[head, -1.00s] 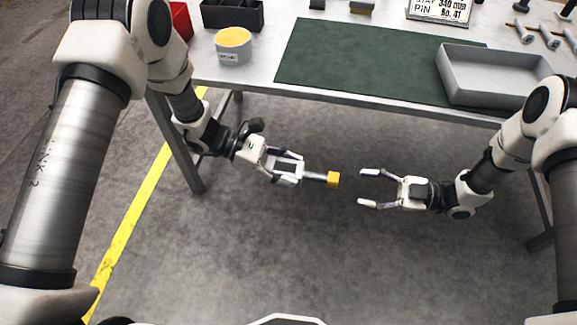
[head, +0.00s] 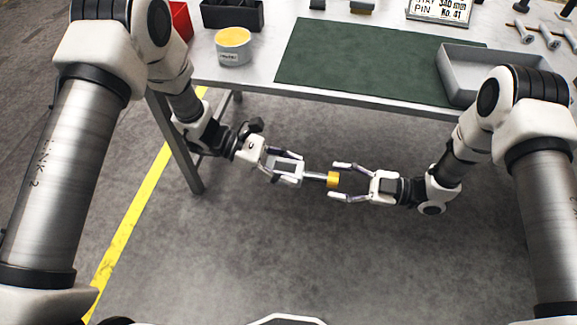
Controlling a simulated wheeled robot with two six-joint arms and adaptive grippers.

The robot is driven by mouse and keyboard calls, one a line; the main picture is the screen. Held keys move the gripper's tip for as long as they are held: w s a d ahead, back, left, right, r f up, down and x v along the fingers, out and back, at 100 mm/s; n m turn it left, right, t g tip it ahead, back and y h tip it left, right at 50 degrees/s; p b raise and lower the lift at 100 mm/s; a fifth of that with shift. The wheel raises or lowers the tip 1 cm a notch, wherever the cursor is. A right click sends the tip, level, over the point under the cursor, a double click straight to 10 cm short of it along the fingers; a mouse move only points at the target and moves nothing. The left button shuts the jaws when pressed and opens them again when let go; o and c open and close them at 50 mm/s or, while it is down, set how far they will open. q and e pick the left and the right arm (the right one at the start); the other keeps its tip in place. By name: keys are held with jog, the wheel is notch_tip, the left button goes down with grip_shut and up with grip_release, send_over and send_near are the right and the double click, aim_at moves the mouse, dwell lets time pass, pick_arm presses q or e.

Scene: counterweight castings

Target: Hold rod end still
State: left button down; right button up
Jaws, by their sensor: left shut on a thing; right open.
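My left gripper (head: 296,173) is shut on a short metal rod (head: 316,176), held about level in front of the table over the floor. My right gripper (head: 338,182) is open, facing left. Whether a finger touches the yellow end cannot be told. The part of the rod inside my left gripper is hidden.
The floor in front is clear.

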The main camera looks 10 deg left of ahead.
jog(key=shift+a, duration=0.15)
grip_shut()
jog(key=shift+o, duration=0.8)
grip_release()
jog(key=d, duration=1.2)
jog(key=shift+s, duration=0.45)
